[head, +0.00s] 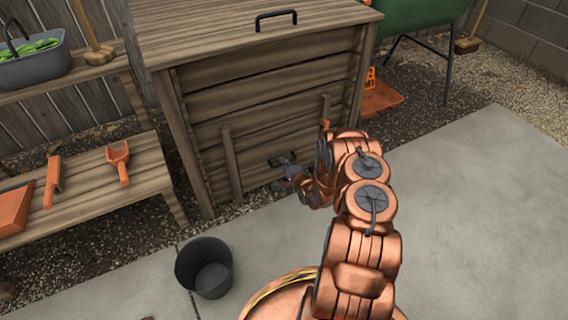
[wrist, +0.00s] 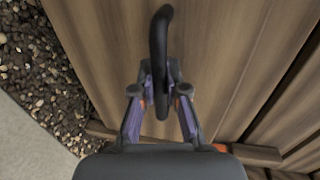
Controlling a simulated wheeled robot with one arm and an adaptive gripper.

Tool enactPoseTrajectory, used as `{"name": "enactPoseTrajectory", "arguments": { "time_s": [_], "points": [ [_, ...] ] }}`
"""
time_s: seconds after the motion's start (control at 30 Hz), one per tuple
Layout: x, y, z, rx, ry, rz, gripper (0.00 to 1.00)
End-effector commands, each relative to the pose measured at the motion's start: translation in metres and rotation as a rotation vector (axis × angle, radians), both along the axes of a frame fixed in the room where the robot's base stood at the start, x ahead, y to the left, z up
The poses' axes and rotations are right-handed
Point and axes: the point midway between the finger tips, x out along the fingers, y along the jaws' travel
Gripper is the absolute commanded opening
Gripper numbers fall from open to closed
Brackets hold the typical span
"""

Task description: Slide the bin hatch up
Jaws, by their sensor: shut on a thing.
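The wooden compost bin (head: 262,77) stands in the middle of the head view. Its hatch (head: 258,155) is a plank panel low on the front, between two upright wooden rails. The hatch's dark handle (wrist: 160,50) fills the top middle of the wrist view. My gripper (head: 284,163) is at the handle in front of the hatch. In the wrist view my gripper (wrist: 160,92) has its fingers on either side of the handle bar, shut on it. The hatch appears down in its rails.
A black bucket (head: 205,267) stands on the paving left of my arm. A wooden shelf (head: 100,185) with a trowel (head: 119,160) is at the left. A green wheelbarrow (head: 420,14) stands behind right. The bin lid has its own handle (head: 276,16). Paving at right is clear.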

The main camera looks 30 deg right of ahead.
Motion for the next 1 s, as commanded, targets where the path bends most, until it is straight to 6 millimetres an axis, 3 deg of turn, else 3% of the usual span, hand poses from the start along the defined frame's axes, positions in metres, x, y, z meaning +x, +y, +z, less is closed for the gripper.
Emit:
{"name": "enactPoseTrajectory", "arguments": {
  "time_s": [0.03,0.7,1.0],
  "points": [
    [0.0,0.0,0.016,0.0,0.001,0.0,0.0],
    [0.0,0.0,0.119,0.0,0.0,0.0,0.0],
    [0.0,0.001,0.137,0.001,0.003,0.001,0.0]
  ]
}}
